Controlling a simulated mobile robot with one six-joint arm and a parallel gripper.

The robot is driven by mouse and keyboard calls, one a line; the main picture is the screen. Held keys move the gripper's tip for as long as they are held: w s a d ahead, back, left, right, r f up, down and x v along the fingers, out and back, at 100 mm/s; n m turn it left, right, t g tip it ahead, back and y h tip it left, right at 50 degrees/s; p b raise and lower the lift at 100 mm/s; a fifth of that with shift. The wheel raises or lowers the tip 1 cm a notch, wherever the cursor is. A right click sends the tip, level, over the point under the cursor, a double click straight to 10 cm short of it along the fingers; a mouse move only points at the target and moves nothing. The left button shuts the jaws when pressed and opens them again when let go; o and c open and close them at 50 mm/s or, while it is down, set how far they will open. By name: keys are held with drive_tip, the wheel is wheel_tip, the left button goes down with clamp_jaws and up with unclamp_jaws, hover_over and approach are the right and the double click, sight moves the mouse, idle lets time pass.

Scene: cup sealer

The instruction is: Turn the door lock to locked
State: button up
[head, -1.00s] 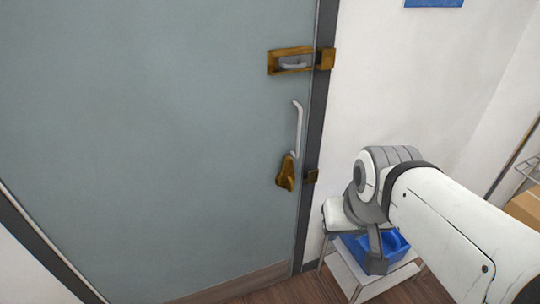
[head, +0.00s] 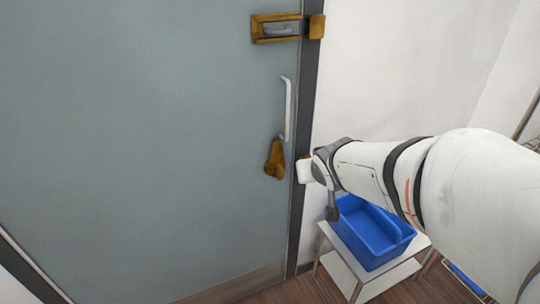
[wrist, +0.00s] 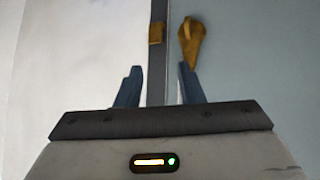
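The grey-green door (head: 140,130) is closed against its dark frame. A brass fitting with a grey sliding piece (head: 280,30) sits high on the door, level with a brass catch (head: 316,26) on the frame. Lower down, below the handle, a brass lever piece (head: 274,161) hangs downward. In the wrist view this lever (wrist: 191,42) is ahead, near the right finger's tip, with a brass frame plate (wrist: 156,33) left of it. My gripper (wrist: 160,84) is open and empty, its blue fingers pointing at the door edge.
A pale vertical handle (head: 287,108) is on the door just above the lever. A blue bin (head: 370,235) stands on a white stand (head: 375,275) below my arm, right of the door. The white wall (head: 390,70) behind is bare.

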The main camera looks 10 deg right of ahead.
drive_tip(key=w+f+n+t+y+b, duration=0.15)
drive_tip(key=w+f+t+b, duration=0.25)
drive_tip(key=w+f+b, duration=0.55)
drive_tip(key=n+t+y+b, duration=0.2)
drive_tip(key=t+y+b, duration=0.2)
drive_tip(key=y+b, duration=0.3)
approach(283, 171)
drive_tip(key=w+a+h, duration=0.2)
drive_tip(key=w, duration=0.1)
drive_tip(key=shift+y, duration=0.25)
drive_tip(key=x, duration=0.3)
drive_tip(key=b+x, duration=0.1)
drive_tip(key=x, duration=0.2)
drive_tip(key=shift+w+r, duration=0.2)
drive_tip(key=shift+w, duration=0.1)
clamp_jaws()
